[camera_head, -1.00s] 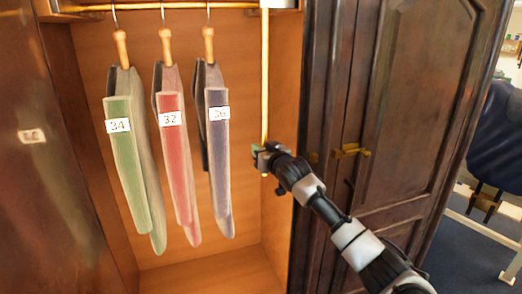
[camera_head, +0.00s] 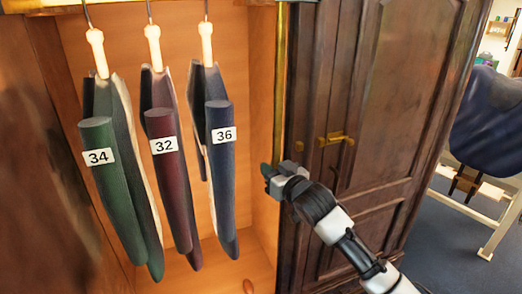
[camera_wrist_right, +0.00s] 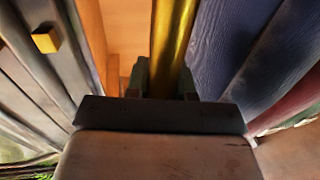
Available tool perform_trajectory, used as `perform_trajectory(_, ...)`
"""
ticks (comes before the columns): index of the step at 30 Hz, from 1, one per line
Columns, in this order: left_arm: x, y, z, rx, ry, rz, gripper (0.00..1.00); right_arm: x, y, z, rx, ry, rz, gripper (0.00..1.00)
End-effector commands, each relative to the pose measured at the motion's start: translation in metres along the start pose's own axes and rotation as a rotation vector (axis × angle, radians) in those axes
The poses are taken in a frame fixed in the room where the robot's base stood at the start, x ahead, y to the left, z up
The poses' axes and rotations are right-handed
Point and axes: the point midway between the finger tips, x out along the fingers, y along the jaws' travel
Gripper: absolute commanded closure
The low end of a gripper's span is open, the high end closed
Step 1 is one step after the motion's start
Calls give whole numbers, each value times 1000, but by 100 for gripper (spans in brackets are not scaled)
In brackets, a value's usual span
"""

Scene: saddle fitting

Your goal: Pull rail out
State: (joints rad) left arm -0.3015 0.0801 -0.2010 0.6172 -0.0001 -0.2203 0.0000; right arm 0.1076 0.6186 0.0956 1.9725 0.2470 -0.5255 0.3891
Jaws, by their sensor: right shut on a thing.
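Three padded straps hang from hooks with pale wooden grips inside the open cabinet: the green one tagged 34 (camera_head: 112,195), the dark red one tagged 32 (camera_head: 169,190) and the blue one tagged 36 (camera_head: 220,180). The rail that bears them is mostly cut off by the top edge of the head view. A golden upright bar (camera_head: 282,70) hangs down at the cabinet's right side. My right gripper (camera_head: 268,175) is at its lower end. In the right wrist view the golden bar (camera_wrist_right: 172,45) runs between the fingers, which are shut on it. My left gripper is not in view.
The dark wooden door (camera_head: 395,110) with a brass handle (camera_head: 337,140) stands right of the opening, close to my right arm. The cabinet's left side panel (camera_head: 30,150) is at the left. A dark blue saddle-like shape (camera_head: 490,120) on a stand is at far right.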

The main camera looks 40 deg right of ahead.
Motion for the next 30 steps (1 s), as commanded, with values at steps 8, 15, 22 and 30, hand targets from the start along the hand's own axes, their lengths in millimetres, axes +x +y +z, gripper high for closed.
perform_trajectory(8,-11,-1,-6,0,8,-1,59,-44,-10,2,2,-6,-1,100)
perform_trajectory(15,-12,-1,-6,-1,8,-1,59,-54,-11,2,1,-2,-1,100)
perform_trajectory(22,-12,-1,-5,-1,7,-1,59,-53,-11,2,0,-2,-1,100)
perform_trajectory(30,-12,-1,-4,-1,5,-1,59,-53,-11,1,0,-2,-1,52)
